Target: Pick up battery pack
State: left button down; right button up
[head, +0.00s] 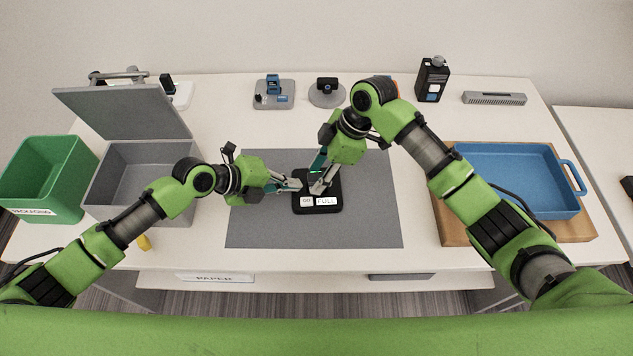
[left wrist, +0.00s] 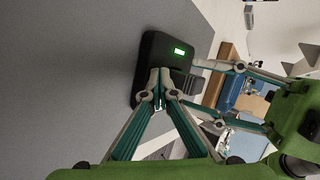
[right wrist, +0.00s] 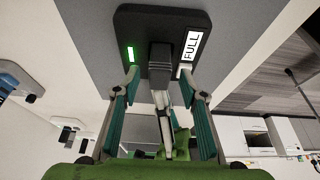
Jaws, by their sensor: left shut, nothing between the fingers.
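A black unit (head: 330,205) with a small green light and white labels, one reading FULL, lies on the grey mat. I cannot clearly tell the battery pack apart from it. In the right wrist view the unit (right wrist: 135,22) lies ahead, and a dark grey block (right wrist: 160,65) shows in the middle; I cannot tell whether it is the pack or my left fingertips. My left gripper (head: 297,185) is shut and empty, its tips (left wrist: 158,78) over or against the unit's left side. My right gripper (right wrist: 159,72) is open above the unit, fingers either side of the block.
The grey mat (head: 265,225) has free room around the unit. A grey lidded box (head: 125,165) and a green bin (head: 45,175) stand left. A blue tray (head: 515,180) on a wooden board stands right. Small devices, including a grey stand (head: 274,100), line the back. My two arms are close together.

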aim_at(316, 176)
jog(key=shift+x, duration=0.75)
grip_shut()
jog(key=shift+r, duration=0.1)
notch_tip(316, 176, up, 10)
